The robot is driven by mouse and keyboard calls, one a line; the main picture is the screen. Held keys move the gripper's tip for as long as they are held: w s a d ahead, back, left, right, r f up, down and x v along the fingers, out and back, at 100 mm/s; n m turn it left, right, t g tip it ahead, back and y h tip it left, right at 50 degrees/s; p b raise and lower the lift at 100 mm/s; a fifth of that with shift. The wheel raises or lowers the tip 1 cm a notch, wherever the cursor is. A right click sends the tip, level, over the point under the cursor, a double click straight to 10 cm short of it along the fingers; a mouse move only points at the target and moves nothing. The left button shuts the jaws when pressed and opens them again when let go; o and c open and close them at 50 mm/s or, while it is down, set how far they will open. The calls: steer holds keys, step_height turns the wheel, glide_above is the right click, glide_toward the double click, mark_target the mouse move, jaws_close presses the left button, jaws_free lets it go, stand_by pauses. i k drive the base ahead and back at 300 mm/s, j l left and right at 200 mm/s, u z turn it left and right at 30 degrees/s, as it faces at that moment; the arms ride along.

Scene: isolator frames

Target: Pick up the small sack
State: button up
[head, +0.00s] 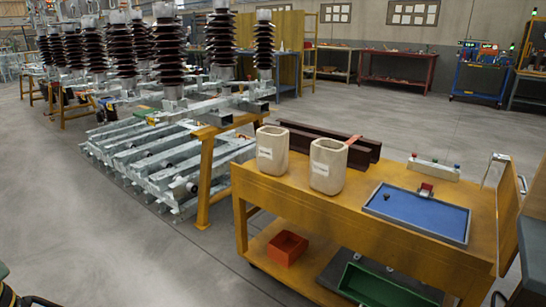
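Two beige open-topped sacks with white labels stand upright on the yellow cart (300,205) in the head view. The left sack (271,162) is farther back and looks slightly smaller. The right sack (328,178) is nearer and looks a little larger. They stand apart with a narrow gap. I cannot tell for sure whether their real sizes differ, and the labels are too small to read. What is inside them is hidden. My gripper is not in view.
A blue-lined tray (440,233) with small parts lies right of the sacks. Dark brown beams (375,149) lie behind them. A grey strip with coloured knobs (433,169) sits farther back. The lower shelf holds a red bin (284,259) and green bin (375,290). Floor (130,250) is clear at left.

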mark_target(272, 142)
steer(key=i+j, duration=0.2)
steer(key=i, duration=0.15)
steer(key=i+j, duration=0.15)
steer(key=i, duration=0.2)
steer(key=i+j+z, duration=0.15)
steer(key=z, duration=0.35)
steer(key=i+j+z, duration=0.3)
steer(key=z, duration=0.2)
steer(key=i+j+z, duration=0.15)
steer(key=z, duration=0.2)
steer(key=i+j, duration=0.6)
steer(key=i, duration=0.1)
